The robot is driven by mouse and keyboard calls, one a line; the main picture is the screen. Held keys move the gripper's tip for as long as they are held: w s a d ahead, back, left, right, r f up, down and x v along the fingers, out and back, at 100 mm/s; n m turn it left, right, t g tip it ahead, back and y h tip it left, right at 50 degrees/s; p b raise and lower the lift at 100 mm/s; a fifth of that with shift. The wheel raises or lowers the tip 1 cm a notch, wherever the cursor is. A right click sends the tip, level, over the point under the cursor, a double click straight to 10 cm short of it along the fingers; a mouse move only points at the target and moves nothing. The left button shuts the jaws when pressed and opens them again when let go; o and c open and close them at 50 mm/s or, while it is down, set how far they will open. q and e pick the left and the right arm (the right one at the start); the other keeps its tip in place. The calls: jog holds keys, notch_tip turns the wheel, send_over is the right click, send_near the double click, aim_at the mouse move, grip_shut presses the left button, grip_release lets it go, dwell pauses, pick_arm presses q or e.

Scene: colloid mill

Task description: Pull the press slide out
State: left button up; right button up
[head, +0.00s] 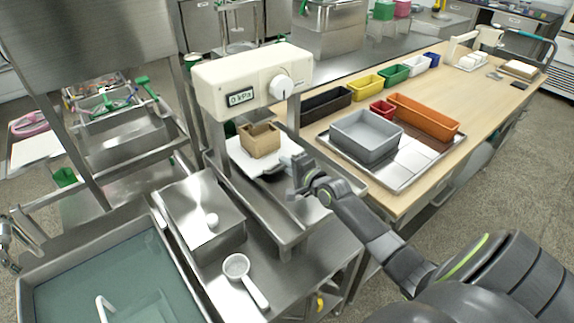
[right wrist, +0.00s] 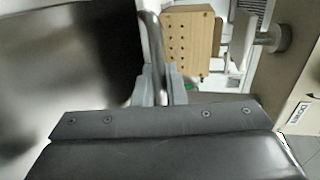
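The press (head: 255,85) has a cream head with a dial and a display reading 0 kPa, on steel posts. Its slide (head: 243,158) is a pale plate under the head, carrying a wooden box mould (head: 260,140); the mould, with rows of holes, also shows in the right wrist view (right wrist: 188,42). My right gripper (head: 290,165) is at the slide's right front edge. In the right wrist view its fingers (right wrist: 158,88) close around a metal handle bar (right wrist: 153,45). The contact is partly hidden in the head view. My left gripper is not in view.
Right, a wooden table holds a grey bin (head: 366,135) on a steel tray and an orange bin (head: 424,117).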

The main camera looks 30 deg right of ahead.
grip_shut()
jog(key=v, duration=0.1)
jog(key=p+v, duration=0.2)
jog(key=shift+s+f, duration=0.2)
jog(key=shift+s, duration=0.6)
jog(key=shift+w, duration=0.1)
jog(key=shift+w+f, duration=0.1)
jog(key=shift+o, duration=2.2)
grip_release()
